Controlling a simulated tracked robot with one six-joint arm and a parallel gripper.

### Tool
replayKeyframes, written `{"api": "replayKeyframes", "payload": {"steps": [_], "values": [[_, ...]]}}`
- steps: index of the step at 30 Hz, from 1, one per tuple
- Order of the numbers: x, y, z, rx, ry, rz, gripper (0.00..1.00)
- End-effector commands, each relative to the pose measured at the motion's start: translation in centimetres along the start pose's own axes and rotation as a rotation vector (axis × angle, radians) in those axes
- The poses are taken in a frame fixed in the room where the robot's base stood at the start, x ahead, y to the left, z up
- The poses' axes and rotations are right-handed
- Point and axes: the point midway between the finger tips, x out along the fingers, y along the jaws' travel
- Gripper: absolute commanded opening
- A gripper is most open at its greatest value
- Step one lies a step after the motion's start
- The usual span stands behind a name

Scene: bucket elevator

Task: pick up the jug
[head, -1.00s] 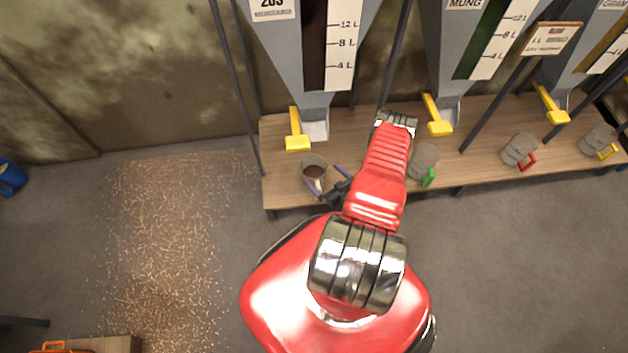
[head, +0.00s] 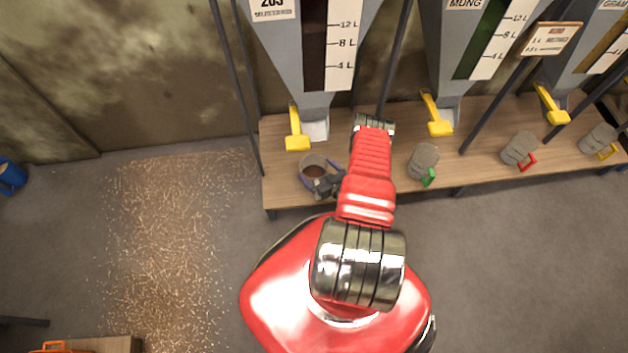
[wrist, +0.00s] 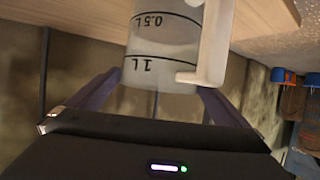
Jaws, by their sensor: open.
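The jug (head: 313,167) stands on the wooden bench (head: 285,186) below the leftmost hopper, with dark brown contents showing from above. In the wrist view it is a translucent jug (wrist: 160,45) with 0.5 L and 1 L marks and a pale handle (wrist: 212,45). My gripper (head: 325,178) is open at the jug, with one dark blue finger on either side of it. In the wrist view the fingers (wrist: 158,97) flank the jug's body; whether they touch it I cannot tell. My arm hides part of the bench.
Grey hoppers (head: 285,60) with yellow levers (head: 297,135) hang above the bench. Several other jugs, with green (head: 428,177), red (head: 527,162) and yellow handles, stand to the right. Dark posts rise between the hoppers. Spilled grain (head: 165,240) lies on the floor at left.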

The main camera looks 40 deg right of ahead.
Motion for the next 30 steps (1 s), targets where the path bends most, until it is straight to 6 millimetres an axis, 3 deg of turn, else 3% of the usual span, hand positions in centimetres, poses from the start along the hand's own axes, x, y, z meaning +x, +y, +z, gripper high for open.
{"api": "replayKeyframes", "payload": {"steps": [19, 30], "values": [[0.58, 0.05, -0.02, 0.001, 0.0, 0.001, 0.99], [0.58, 0.05, -0.02, 0.001, 0.0, 0.001, 0.73]]}}
